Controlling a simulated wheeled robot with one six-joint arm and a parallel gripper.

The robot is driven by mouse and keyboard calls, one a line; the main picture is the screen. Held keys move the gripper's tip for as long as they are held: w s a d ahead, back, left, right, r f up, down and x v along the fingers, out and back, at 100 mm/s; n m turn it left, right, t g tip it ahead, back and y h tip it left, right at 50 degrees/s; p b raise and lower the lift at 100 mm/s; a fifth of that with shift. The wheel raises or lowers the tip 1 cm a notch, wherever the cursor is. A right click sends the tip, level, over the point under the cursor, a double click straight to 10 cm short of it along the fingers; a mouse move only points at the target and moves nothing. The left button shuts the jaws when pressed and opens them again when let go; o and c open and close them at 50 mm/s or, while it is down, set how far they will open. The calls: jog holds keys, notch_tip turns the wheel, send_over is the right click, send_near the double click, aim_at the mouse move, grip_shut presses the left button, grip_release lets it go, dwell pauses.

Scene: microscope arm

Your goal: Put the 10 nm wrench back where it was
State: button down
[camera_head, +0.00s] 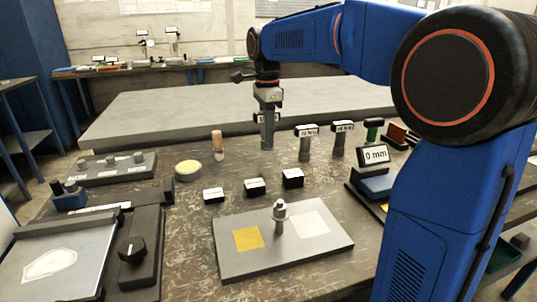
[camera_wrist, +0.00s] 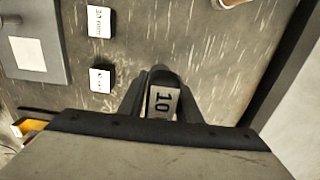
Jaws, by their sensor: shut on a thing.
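My gripper (camera_head: 267,98) is shut on the upper part of the 10 nm wrench (camera_head: 267,134), a grey upright tool at the back of the bench. In the wrist view its label (camera_wrist: 162,101), reading "10", shows between the two fingers. The wrench hangs or stands upright; I cannot tell whether its lower end touches the bench. Two similar labelled tools stand to its right, one (camera_head: 306,147) nearer and one (camera_head: 340,145) farther right. Three black blocks with white labels, left (camera_head: 214,196), middle (camera_head: 255,188) and right (camera_head: 292,179), sit in front of it.
A grey plate (camera_head: 320,258) with yellow and white squares and a small metal post (camera_head: 279,218) lies at the front. A wooden-handled tool (camera_head: 218,146) and a round yellow dish (camera_head: 188,170) stand left of my gripper. A display reading "0 mm" (camera_head: 375,155) is at right.

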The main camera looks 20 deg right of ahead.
jog(key=shift+w+f, duration=0.1)
jog(key=shift+f, duration=2.9)
jog(key=c, duration=1.3)
grip_release()
jog(key=shift+f, duration=0.1)
notch_tip(320, 180, up, 12)
jog(key=shift+f, duration=0.1)
jog(key=shift+r, duration=0.2)
